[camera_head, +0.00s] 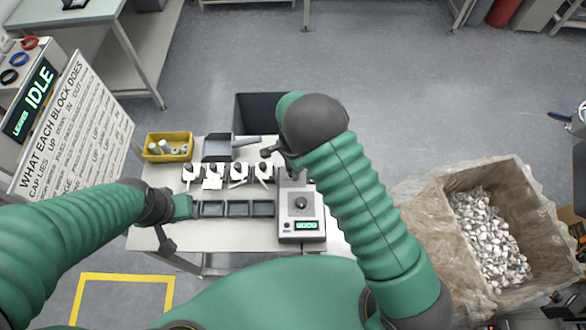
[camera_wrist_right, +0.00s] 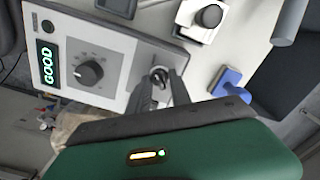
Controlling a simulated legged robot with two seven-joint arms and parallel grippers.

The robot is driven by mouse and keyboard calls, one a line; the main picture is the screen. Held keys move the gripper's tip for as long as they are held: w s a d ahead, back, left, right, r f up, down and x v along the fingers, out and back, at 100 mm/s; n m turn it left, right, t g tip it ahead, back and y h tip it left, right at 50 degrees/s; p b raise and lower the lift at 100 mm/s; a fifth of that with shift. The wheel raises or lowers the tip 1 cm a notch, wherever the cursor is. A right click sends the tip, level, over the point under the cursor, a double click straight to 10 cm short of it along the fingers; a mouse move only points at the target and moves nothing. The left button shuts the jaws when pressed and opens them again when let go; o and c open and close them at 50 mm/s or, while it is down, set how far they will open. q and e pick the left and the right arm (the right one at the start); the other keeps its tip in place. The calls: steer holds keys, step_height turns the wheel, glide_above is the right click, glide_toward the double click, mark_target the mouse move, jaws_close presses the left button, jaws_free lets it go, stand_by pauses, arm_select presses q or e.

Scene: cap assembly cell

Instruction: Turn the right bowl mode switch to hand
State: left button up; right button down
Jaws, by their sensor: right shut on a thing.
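The right bowl's control box (camera_head: 301,212) is a grey box with a large dark dial (camera_head: 301,203) and a lit display reading GOOD. In the right wrist view the mode switch (camera_wrist_right: 159,74) is a small dark knob in a pale round collar, on the box's panel beside the large dial (camera_wrist_right: 90,73). My right gripper (camera_wrist_right: 160,88) has its two dark fingers on either side of this switch, shut on it.
Several white block stations (camera_head: 238,172) and a row of dark trays (camera_head: 238,209) stand left of the box. A yellow bin (camera_head: 168,147) sits at the table's back left. A large lined crate of small parts (camera_head: 530,205) stands right. A blue-handled piece (camera_wrist_right: 231,83) lies near my gripper.

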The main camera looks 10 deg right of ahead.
mark_target(290, 171)
steer(key=shift+s+a+f, duration=0.1)
steer(key=shift+s+a, duration=0.05)
steer(key=shift+a, duration=0.05)
steer(key=c, duration=1.3)
jaws_free()
steer(key=shift+o, duration=0.7)
steer(key=shift+a, duration=0.1)
step_height(290, 171, up, 17)
steer(key=b, duration=0.1)
steer(key=shift+w+b, duration=0.2)
steer(key=shift+b, duration=0.2)
